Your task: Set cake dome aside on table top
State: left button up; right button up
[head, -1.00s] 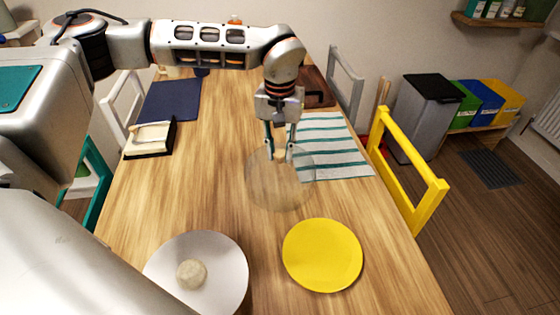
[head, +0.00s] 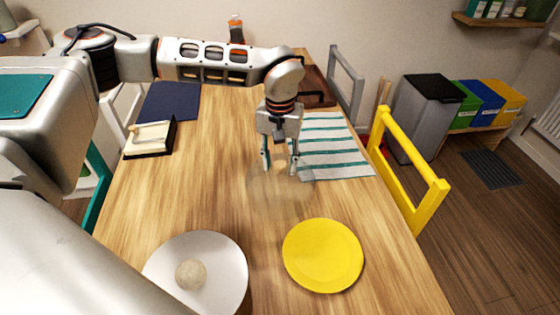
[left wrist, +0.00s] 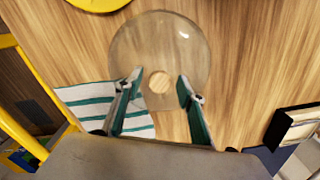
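The cake dome (head: 282,196) is a clear, see-through dome on the wooden table top, faint in the head view. In the left wrist view the dome (left wrist: 190,45) is a pale round outline with a round wooden knob (left wrist: 160,82). My left gripper (head: 280,168) is over the dome with its fingers spread. In the left wrist view its fingertips (left wrist: 159,85) stand on both sides of the knob, with gaps between. A white round plate or stand (head: 225,265) at the front left holds a beige round item (head: 191,275). My right gripper is not in view.
A yellow plate (head: 322,256) lies in front of the dome. A striped cloth (head: 335,150) lies behind and right of it. A black-edged holder (head: 150,139) and a dark blue mat (head: 169,101) are at the left. A yellow chair (head: 410,175) stands at the right edge. The table left of the dome is clear.

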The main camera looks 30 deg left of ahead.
pick_arm(q)
jog(key=shift+r, duration=0.15)
notch_tip(320, 180, up, 12)
jog(key=p, duration=0.1)
dwell(0.4)
dwell(0.4)
